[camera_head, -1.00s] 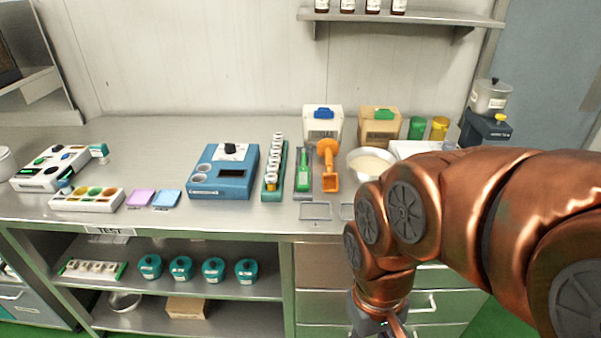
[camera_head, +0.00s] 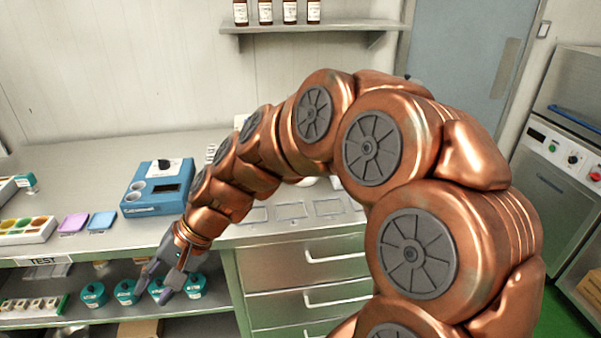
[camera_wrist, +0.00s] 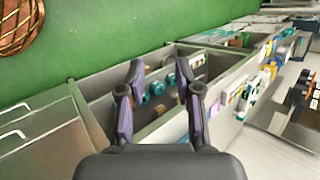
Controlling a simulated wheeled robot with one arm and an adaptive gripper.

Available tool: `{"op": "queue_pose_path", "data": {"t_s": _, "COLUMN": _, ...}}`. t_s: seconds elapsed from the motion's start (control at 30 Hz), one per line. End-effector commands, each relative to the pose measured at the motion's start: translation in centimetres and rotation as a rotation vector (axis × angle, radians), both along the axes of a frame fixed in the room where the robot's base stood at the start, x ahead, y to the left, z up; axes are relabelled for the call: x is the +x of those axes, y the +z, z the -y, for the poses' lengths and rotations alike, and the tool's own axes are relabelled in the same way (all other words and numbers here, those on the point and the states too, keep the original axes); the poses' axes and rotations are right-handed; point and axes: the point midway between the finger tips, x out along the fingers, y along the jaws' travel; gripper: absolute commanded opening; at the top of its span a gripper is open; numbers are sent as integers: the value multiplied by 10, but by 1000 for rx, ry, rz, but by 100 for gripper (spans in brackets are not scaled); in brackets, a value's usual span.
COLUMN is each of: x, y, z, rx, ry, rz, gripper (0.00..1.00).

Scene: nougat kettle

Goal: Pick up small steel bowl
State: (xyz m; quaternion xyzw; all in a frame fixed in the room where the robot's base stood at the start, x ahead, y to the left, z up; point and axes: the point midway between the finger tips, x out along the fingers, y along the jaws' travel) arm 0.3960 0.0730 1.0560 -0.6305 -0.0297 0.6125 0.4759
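A steel bowl (camera_head: 73,331) shows in part at the bottom left of the head view, on the bottom shelf under the bench. The picture edge cuts it off. My gripper (camera_head: 154,291) is in front of the bench, up and to the right of the bowl, and overlaps the row of teal jars in the picture. In the wrist view my gripper (camera_wrist: 160,68) has its two fingers spread with nothing between them. The open shelf space with teal jars shows beyond the fingers. I cannot make out the bowl clearly there.
Several teal jars (camera_head: 93,294) stand on the upper shelf, left of the drawers (camera_head: 300,262). A brown box (camera_head: 139,329) is on the bottom shelf. A blue device (camera_head: 158,188) and colored pads (camera_head: 101,221) are on the benchtop. My arm hides much of the benchtop.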

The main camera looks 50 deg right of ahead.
Motion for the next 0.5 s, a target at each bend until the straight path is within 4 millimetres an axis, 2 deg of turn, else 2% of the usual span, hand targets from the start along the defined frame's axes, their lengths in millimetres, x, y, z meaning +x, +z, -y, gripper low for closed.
{"op": "queue_pose_path", "data": {"t_s": 0.03, "x": 27, "y": 6, "z": 14, "rx": 75, "ry": -108, "rz": 6, "gripper": 34}}
{"op": "queue_pose_path", "data": {"t_s": 0.1, "x": 61, "y": 17, "z": 35, "rx": 176, "ry": -251, "rz": 17, "gripper": 34}}
{"op": "queue_pose_path", "data": {"t_s": 0.17, "x": 89, "y": 22, "z": 61, "rx": 259, "ry": -384, "rz": 19, "gripper": 34}}
{"op": "queue_pose_path", "data": {"t_s": 0.27, "x": 128, "y": 29, "z": 116, "rx": 398, "ry": -610, "rz": 22, "gripper": 34}}
{"op": "queue_pose_path", "data": {"t_s": 0.37, "x": 156, "y": 29, "z": 186, "rx": 536, "ry": -846, "rz": 22, "gripper": 34}}
{"op": "queue_pose_path", "data": {"t_s": 0.4, "x": 163, "y": 25, "z": 217, "rx": 589, "ry": -946, "rz": 16, "gripper": 34}}
{"op": "queue_pose_path", "data": {"t_s": 0.47, "x": 169, "y": 19, "z": 264, "rx": 671, "ry": -1088, "rz": 10, "gripper": 34}}
{"op": "queue_pose_path", "data": {"t_s": 0.5, "x": 170, "y": 12, "z": 296, "rx": 723, "ry": -1184, "rz": 2, "gripper": 34}}
